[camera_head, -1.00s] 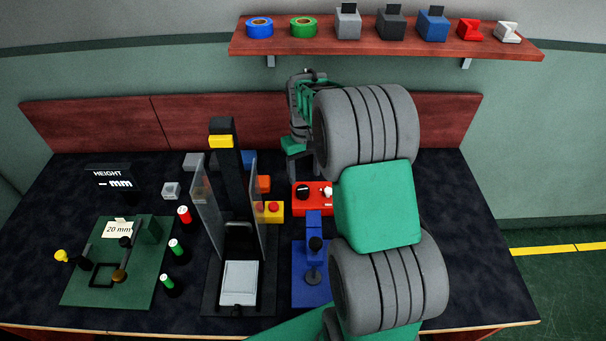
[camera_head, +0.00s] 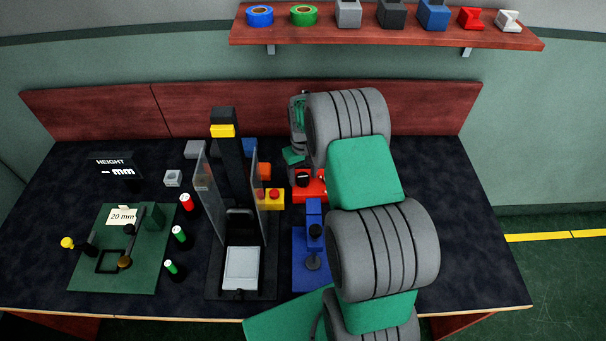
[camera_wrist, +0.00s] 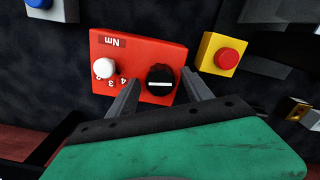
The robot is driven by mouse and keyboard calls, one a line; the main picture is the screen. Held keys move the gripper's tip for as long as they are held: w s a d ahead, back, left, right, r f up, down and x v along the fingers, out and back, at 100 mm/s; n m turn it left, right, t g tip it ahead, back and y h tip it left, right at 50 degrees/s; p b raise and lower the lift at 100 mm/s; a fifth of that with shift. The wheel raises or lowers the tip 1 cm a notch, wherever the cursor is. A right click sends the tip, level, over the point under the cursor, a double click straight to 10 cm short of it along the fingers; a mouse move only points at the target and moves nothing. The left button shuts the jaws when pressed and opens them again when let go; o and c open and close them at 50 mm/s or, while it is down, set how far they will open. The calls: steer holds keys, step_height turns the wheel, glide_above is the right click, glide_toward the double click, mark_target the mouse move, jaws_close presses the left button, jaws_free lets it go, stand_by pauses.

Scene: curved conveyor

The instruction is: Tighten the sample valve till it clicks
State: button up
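No part is labelled as the sample valve, so I cannot tell which one it is. A red box (camera_head: 309,190) marked "Nm" stands near the back of the bench, partly behind my arm. In the wrist view the red box (camera_wrist: 140,49) carries a black knob (camera_wrist: 160,78) with a white line and a white knob (camera_wrist: 104,68) beside the digits 3 and 4. My gripper (camera_wrist: 161,77) is open, its two fingers apart on either side of the black knob in the picture. Contact cannot be made out. In the head view my gripper (camera_head: 293,156) is just behind the red box.
A yellow box with a red button (camera_wrist: 228,57) is close beside the red box. A black stand with clear side panels (camera_head: 242,230) rises to the left, and a blue fixture (camera_head: 308,272) stands in front. A green plate (camera_head: 113,280) lies at far left.

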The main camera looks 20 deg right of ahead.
mark_target(303, 176)
jaws_close()
steer(key=shift+f+m+b, duration=0.25)
steer(key=shift+m+b, duration=0.65)
steer(key=shift+b, duration=0.05)
steer(key=shift+r+m+b, duration=0.25)
steer(key=shift+m+b, duration=0.1)
steer(key=shift+m, duration=0.75)
steer(key=shift+o, duration=0.2)
jaws_free()
step_height(303, 176, up, 8)
steer(key=shift+f+b, duration=0.1)
steer(key=shift+b, duration=0.5)
